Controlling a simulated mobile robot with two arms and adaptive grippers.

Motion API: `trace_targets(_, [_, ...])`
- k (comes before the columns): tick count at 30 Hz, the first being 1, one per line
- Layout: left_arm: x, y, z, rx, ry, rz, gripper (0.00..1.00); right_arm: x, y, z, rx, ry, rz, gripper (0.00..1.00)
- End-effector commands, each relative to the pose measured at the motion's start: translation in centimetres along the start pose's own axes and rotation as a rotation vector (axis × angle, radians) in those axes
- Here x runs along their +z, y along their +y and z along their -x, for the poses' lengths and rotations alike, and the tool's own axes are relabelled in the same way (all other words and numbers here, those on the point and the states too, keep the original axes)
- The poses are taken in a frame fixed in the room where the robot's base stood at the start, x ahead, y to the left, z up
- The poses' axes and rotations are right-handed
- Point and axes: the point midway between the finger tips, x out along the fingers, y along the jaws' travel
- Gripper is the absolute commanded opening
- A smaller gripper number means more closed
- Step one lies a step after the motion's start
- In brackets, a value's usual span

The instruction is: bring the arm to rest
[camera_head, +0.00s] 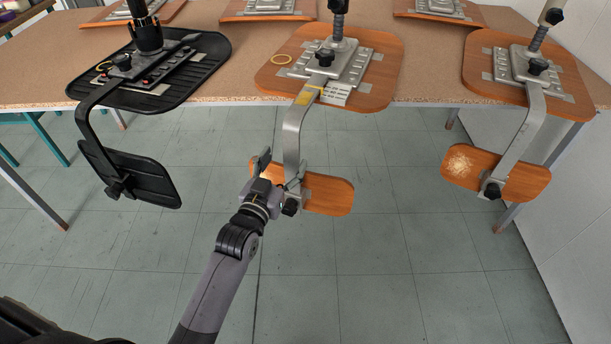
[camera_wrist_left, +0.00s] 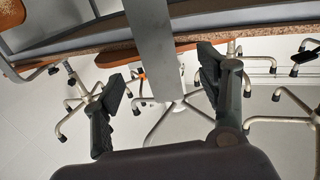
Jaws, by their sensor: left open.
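My left gripper (camera_head: 280,170) is in front of the table, low beside the metal back bar (camera_head: 292,140) of the middle upturned chair and its small wooden backrest (camera_head: 328,194). In the left wrist view its two dark fingers (camera_wrist_left: 162,86) stand wide apart with nothing held. The flat grey bar (camera_wrist_left: 154,45) shows between them in that picture, with a visible gap on each side. I cannot tell whether it lies between the fingers in depth. My right gripper is not in view.
Upturned chairs rest on the brown table (camera_head: 215,60): a black one (camera_head: 200,65) at left and a wooden one (camera_head: 480,70) at right. Their backrests hang below the front edge. The tiled floor (camera_head: 380,270) in front is clear. A white wall (camera_head: 585,180) stands at right.

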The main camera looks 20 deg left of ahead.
Motion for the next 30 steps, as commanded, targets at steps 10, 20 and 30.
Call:
trace_targets(10, [0.0, 0.0, 0.2, 0.0, 0.0, 0.0, 0.67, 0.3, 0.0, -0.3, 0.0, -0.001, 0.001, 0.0])
trace_targets(20, [1.3, 0.1, 0.4, 0.003, -0.032, -0.001, 0.67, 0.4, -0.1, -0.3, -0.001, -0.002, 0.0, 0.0])
trace_targets(30, [21.2, 1.9, 7.8, 0.047, -0.548, -0.023, 0.67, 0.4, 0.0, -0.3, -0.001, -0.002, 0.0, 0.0])
